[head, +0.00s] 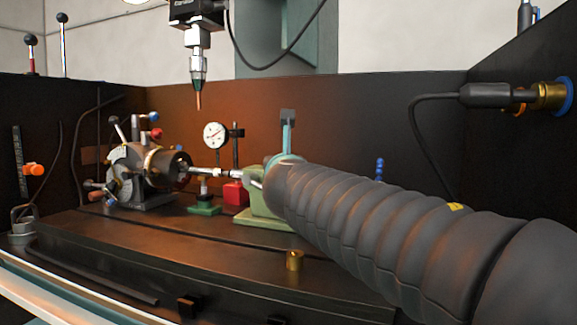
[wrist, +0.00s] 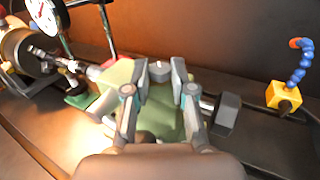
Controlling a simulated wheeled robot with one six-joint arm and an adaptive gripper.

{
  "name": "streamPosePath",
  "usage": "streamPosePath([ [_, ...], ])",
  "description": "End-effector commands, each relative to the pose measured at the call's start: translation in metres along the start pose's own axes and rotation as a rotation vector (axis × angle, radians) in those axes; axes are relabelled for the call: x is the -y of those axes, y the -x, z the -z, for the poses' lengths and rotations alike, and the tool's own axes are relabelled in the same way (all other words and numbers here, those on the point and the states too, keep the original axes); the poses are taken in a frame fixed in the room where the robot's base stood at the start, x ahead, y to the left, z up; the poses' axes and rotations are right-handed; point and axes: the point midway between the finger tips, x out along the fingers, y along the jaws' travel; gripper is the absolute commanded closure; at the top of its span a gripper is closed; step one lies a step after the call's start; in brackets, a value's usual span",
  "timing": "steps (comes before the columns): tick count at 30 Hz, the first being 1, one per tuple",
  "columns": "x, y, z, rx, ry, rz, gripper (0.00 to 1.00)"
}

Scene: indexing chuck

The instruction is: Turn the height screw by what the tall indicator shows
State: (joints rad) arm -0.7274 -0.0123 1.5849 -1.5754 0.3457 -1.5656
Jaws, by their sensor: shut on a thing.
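The tall indicator, a round white dial (head: 215,135) on a dark post, stands behind the work line; its dial is cut off at the top left of the wrist view (wrist: 42,14). Its needle is too small to read surely. My gripper (wrist: 159,74) is over the green tailstock (head: 262,208), which also shows in the wrist view (wrist: 163,118). Its two fingers are closed around a grey knob (wrist: 158,70) on top, which looks like the height screw. In the head view my arm hides the knob and most of the gripper.
The indexing chuck (head: 160,166) stands to the left, with a thin bar toward the tailstock. A red base (head: 234,193) and a green base (head: 204,209) lie between. A spindle (head: 198,70) hangs above. A yellow block (wrist: 284,97) carries a blue hose.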

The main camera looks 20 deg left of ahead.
Motion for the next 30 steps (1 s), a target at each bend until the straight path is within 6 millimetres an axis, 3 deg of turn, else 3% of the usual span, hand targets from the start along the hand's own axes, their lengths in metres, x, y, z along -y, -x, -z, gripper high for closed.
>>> streamPosePath([
  [21,0.0017,-0.0005,-0.0003,0.0,0.001,-0.081,1.0],
  [22,0.0018,-0.0005,-0.0004,0.0,0.001,-0.081,0.71],
  [24,0.0017,-0.0005,-0.0003,0.0,0.001,-0.081,0.53],
  [30,0.0017,-0.0004,-0.0002,0.0,0.0,-0.08,0.5],
])
